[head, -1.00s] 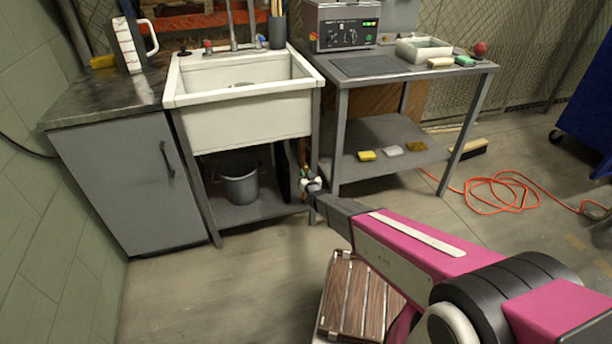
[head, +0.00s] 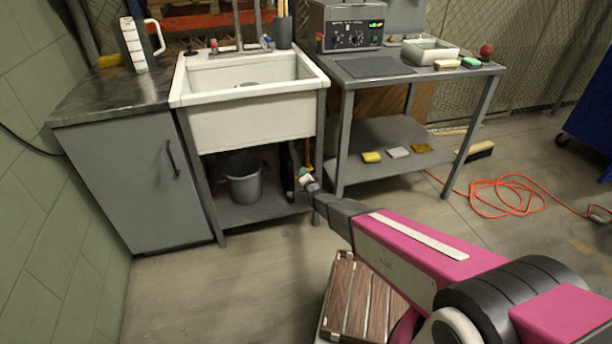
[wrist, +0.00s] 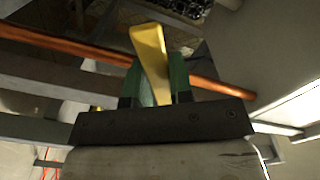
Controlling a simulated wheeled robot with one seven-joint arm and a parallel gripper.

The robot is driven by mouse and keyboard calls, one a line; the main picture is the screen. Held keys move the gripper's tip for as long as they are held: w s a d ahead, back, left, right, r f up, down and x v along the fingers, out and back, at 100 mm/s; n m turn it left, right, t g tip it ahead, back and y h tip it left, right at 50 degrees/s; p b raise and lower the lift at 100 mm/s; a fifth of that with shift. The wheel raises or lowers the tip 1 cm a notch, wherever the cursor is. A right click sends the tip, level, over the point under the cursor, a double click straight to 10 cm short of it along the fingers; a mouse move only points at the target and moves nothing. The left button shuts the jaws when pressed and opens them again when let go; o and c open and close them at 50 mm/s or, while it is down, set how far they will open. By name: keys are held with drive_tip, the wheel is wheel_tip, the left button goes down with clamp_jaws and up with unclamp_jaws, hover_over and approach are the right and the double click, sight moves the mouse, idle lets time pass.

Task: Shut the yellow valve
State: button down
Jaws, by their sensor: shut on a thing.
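The yellow valve lever (wrist: 150,55) shows in the wrist view as a flat yellow handle standing up in the picture between my green fingertips. It crosses the line of a copper pipe (wrist: 60,43). My gripper (wrist: 152,88) is shut on the lever. In the head view my gripper (head: 304,175) is low beside the sink's right front leg, under the basin. The lever cannot be made out there, and the valve body is hidden in both views.
The white sink (head: 250,115) stands over a lower shelf with a grey bucket (head: 243,180). A grey cabinet (head: 125,190) is at left. A metal table (head: 400,130) stands right of my gripper. An orange cable (head: 500,200) lies on the floor.

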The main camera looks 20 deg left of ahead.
drive_tip(key=m, duration=0.1)
drive_tip(key=r+m, duration=0.1)
drive_tip(key=m, duration=0.1)
drive_tip(key=shift+s+a, duration=0.15)
drive_tip(key=shift+r+m, duration=0.15)
drive_tip(key=shift+m, duration=0.65)
drive_tip(key=shift+r+m, duration=0.15)
drive_tip(key=shift+m, duration=0.65)
drive_tip(key=c, duration=1.3)
unclamp_jaws()
drive_tip(key=v, duration=1)
drive_tip(key=shift+s+d, duration=0.25)
drive_tip(key=shift+s, duration=0.05)
